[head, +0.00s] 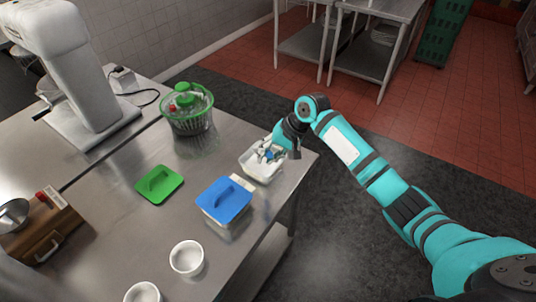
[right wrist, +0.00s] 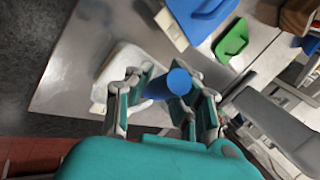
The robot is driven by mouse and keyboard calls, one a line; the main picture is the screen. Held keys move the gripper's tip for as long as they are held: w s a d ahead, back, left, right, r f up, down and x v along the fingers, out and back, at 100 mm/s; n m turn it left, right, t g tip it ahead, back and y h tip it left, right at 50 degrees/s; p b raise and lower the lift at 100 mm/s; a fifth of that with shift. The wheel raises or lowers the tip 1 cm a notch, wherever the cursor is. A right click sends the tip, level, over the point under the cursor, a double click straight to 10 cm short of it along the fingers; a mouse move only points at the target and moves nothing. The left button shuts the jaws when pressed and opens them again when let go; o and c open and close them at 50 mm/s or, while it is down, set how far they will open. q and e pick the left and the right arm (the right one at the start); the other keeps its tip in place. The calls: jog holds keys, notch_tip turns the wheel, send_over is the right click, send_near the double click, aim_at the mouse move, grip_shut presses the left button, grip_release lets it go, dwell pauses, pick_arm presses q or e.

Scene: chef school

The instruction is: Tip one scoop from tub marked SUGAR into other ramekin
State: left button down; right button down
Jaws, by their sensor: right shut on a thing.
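My right gripper (head: 270,154) is over an open white tub (head: 247,166) near the counter's right edge. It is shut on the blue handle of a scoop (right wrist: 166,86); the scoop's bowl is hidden. The open tub also shows in the right wrist view (right wrist: 103,92), below and beside the fingers. A second tub with a blue lid (head: 224,198) stands in front of it. I cannot read any SUGAR marking. Two white ramekins, one (head: 187,259) nearer the tubs and one (head: 143,293) cut by the bottom edge, stand at the front. My left gripper is out of view.
A green lid (head: 159,185) lies flat left of the tubs. A clear bowl with green items (head: 187,110) stands behind. A white mixer (head: 78,75) and a wooden box (head: 45,236) are at the left. Bare counter lies between the green lid and the ramekins.

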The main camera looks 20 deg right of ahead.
aim_at(269, 151)
jog(key=shift+r+p, duration=0.65)
jog(key=shift+r, duration=0.2)
jog(key=shift+s+r+p, duration=0.3)
jog(key=shift+r+p, duration=0.25)
jog(key=shift+r, duration=0.35)
jog(key=shift+s+a+r, duration=0.1)
jog(key=shift+s+r, duration=0.1)
jog(key=shift+r, duration=0.4)
jog(key=shift+s+r, duration=0.2)
jog(key=shift+r, duration=0.4)
